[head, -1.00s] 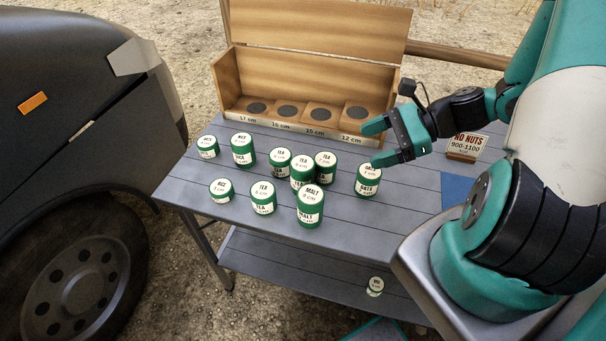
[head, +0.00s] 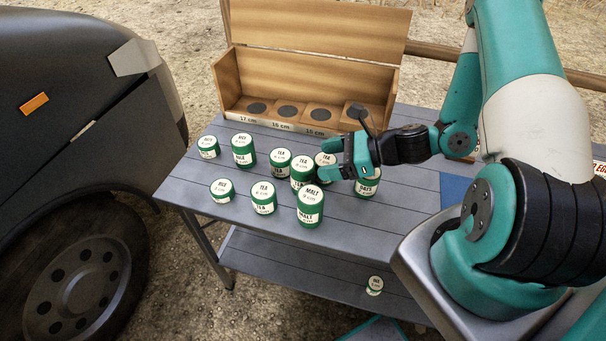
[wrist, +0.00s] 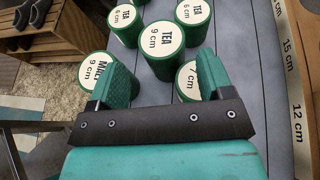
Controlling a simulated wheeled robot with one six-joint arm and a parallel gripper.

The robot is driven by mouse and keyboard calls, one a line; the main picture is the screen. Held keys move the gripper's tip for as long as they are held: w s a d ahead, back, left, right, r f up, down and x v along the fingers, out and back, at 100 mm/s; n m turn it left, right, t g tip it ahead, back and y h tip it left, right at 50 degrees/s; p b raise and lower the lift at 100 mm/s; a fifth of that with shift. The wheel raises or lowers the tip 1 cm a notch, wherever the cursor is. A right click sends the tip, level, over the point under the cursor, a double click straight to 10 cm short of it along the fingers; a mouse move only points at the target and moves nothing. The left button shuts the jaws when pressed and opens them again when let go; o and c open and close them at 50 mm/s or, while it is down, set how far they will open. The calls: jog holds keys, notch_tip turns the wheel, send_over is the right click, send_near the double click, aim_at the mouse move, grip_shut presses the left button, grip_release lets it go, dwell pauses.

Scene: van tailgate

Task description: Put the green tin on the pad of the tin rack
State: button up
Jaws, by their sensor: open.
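Several green tins with white labelled lids stand on the grey slatted table, among them MALT (head: 310,208), a TEA tin (head: 263,198), RICE (head: 243,150) and DATE (head: 368,184). The tin rack (head: 232,84) is a wooden box behind them, with dark round pads (head: 256,107) on steps marked in cm. My gripper (head: 328,158) is open and empty over the tins at the right of the group. In the wrist view, its fingers (wrist: 163,78) straddle the near side of a TEA 9 cm tin (wrist: 163,40). A 7 cm tin (wrist: 187,82) is partly hidden by the right finger.
A small tin (head: 375,286) sits on the lower shelf. A blue patch (head: 455,188) lies on the table at right, below my arm. The dark van (head: 70,90) stands at left. A wooden crate (wrist: 45,35) shows in the wrist view.

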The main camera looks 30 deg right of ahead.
aim_at(308, 164)
jog(key=x, duration=0.5)
jog(key=shift+d+f+p, duration=0.1)
jog(key=shift+f+p, duration=0.15)
jog(key=shift+p, duration=0.1)
jog(key=c, duration=0.9)
jog(key=shift+r, duration=0.1)
